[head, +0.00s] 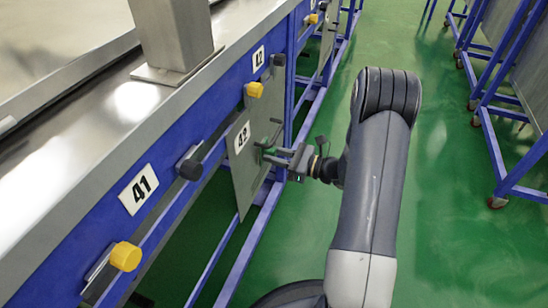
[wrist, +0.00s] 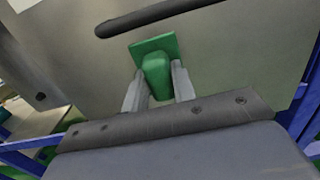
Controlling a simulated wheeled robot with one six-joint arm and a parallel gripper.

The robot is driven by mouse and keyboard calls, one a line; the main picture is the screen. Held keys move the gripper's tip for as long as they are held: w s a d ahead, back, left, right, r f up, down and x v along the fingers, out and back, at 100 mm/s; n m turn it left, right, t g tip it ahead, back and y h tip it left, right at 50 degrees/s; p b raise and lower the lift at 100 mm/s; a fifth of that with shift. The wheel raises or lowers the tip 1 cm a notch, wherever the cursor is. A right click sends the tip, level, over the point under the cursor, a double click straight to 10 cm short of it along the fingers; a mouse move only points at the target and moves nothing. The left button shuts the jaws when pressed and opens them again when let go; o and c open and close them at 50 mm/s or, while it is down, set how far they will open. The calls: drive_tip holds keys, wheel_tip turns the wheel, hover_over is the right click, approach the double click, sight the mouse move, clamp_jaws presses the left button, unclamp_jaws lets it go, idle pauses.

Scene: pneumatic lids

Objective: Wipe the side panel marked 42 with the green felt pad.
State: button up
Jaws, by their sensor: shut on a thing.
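The side panel marked 42 (head: 246,180) is a grey sheet on the blue frame, with a white 42 label (head: 242,137) near its top left. In the wrist view the panel (wrist: 230,60) fills most of the upper picture. My gripper (head: 270,154) is at the panel's face, right of the label. In the wrist view its two fingers are shut on the block-shaped grip of the green felt pad (wrist: 155,65). The pad's square plate faces the panel, at or very close to it; I cannot tell if it touches. In the head view the pad is mostly hidden by the fingers.
A dark bar handle (wrist: 160,16) on the panel is close above the pad. The blue rail carries a 41 label (head: 138,189), another 42 label (head: 258,58) and yellow knobs (head: 125,256). Green floor (head: 450,230) is clear to the right, before blue racks (head: 510,170).

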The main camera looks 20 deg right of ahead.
sight(255, 161)
drive_tip(key=shift+s+a, duration=1.4)
drive_tip(key=shift+s, duration=0.15)
drive_tip(key=shift+c, duration=0.4)
drive_tip(key=v, duration=0.6)
drive_tip(key=shift+d, duration=0.1)
drive_tip(key=shift+v, duration=1.45)
